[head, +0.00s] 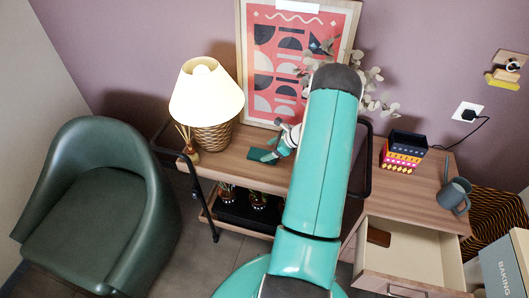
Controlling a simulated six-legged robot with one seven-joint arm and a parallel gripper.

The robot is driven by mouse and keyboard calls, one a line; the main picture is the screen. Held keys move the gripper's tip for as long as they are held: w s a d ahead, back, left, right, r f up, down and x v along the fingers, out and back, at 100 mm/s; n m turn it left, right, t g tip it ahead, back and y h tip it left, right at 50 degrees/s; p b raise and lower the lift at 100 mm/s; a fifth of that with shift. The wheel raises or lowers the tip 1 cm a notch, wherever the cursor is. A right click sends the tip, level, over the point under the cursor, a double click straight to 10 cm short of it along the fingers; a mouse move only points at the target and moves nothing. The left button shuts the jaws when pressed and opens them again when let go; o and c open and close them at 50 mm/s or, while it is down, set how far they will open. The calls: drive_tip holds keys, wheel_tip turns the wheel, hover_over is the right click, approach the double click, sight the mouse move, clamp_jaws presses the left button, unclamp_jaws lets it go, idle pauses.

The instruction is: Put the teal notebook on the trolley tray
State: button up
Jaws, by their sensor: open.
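The teal notebook (260,155) is a small dark teal shape lying flat on the wooden top tray of the trolley (233,162), right of the lamp. My gripper (273,156) is open, low over the tray at the notebook's right side. It overlaps the notebook's right part in the picture; I cannot tell whether they touch. My large teal arm link hides the right-middle of the trolley top.
A lit lamp (206,94) and reed diffuser (187,143) stand left on the trolley; a framed print (270,65) leans behind. Potted plants (258,200) fill the lower shelf. A green armchair (95,205) is left. An open drawer (410,255) juts out at right.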

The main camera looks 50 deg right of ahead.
drive_tip(key=shift+v, duration=1.9)
drive_tip(key=w+a+r+n+g, duration=0.2)
drive_tip(key=a+r+n, duration=0.5)
drive_tip(key=a+r, duration=0.4)
drive_tip(key=w+a+r+n+g, duration=0.2)
drive_tip(key=a+r+n, duration=0.5)
drive_tip(key=a+r, duration=0.45)
drive_tip(key=s+a+r+n+h, duration=0.2)
drive_tip(key=s+a+r+n, duration=0.4)
drive_tip(key=s+a+n, duration=0.2)
drive_tip(key=s+a+r+n+t+h, duration=0.1)
drive_tip(key=s+a+r+n+h, duration=0.1)
drive_tip(key=s+a+r+n, duration=0.5)
drive_tip(key=s+a+n, duration=0.1)
drive_tip(key=s+a, duration=0.1)
drive_tip(key=a, duration=0.2)
drive_tip(key=shift+s+a+r+n+t, duration=0.25)
drive_tip(key=shift+s+a+n+t, duration=0.05)
drive_tip(key=shift+s, duration=0.05)
drive_tip(key=c, duration=0.7)
drive_tip(key=shift+d, duration=0.1)
drive_tip(key=shift+c, duration=0.6)
